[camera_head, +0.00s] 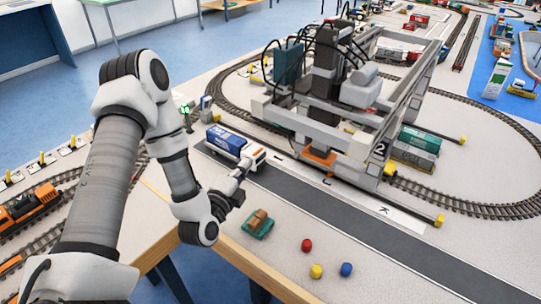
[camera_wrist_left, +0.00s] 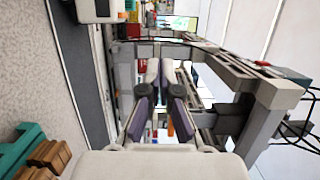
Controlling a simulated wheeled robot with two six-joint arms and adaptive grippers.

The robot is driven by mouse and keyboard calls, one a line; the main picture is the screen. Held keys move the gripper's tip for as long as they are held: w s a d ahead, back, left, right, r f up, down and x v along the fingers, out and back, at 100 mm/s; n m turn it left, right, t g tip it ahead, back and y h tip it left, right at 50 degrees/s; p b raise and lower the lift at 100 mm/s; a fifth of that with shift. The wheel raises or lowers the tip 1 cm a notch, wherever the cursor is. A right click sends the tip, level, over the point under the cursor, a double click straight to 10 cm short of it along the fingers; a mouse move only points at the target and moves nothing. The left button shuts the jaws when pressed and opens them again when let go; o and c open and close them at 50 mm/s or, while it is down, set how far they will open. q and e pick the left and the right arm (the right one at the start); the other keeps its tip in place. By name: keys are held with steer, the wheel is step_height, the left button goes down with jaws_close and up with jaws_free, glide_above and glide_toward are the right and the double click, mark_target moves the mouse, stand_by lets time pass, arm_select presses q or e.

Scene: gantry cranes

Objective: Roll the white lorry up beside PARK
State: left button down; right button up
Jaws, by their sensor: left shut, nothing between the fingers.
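The white lorry (camera_head: 252,157) stands on the dark road strip, its white cab facing right and a blue container (camera_head: 228,140) on its back. A white body at the top left of the left wrist view (camera_wrist_left: 98,8) looks like part of it. My left gripper (camera_head: 243,170) is shut and empty, close by the cab on its near side; whether it touches is unclear. Its fingers with purple pads (camera_wrist_left: 162,85) show in the left wrist view. I cannot read a PARK marking in either view. My right gripper is not in view.
A grey gantry crane (camera_head: 395,107) stands over the track behind the road strip (camera_head: 340,214), which is clear to the right of the lorry. A green tray with brown blocks (camera_head: 258,223) and red (camera_head: 307,245), yellow (camera_head: 316,271) and blue (camera_head: 346,269) balls lie near the table edge.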

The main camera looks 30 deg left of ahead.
arm_select(q)
steer(key=f+b, duration=0.4)
steer(key=f, duration=0.1)
steer(key=f+b, duration=0.2)
steer(key=shift+w+f+b, duration=0.2)
steer(key=shift+w+b, duration=0.1)
steer(key=shift+w, duration=0.05)
steer(key=shift+w+r, duration=0.2)
steer(key=shift+w, duration=0.05)
steer(key=w, duration=0.3)
steer(key=w+a, duration=0.1)
steer(key=w, duration=0.5)
steer(key=shift+w+a, duration=0.1)
steer(key=shift+a, duration=0.2)
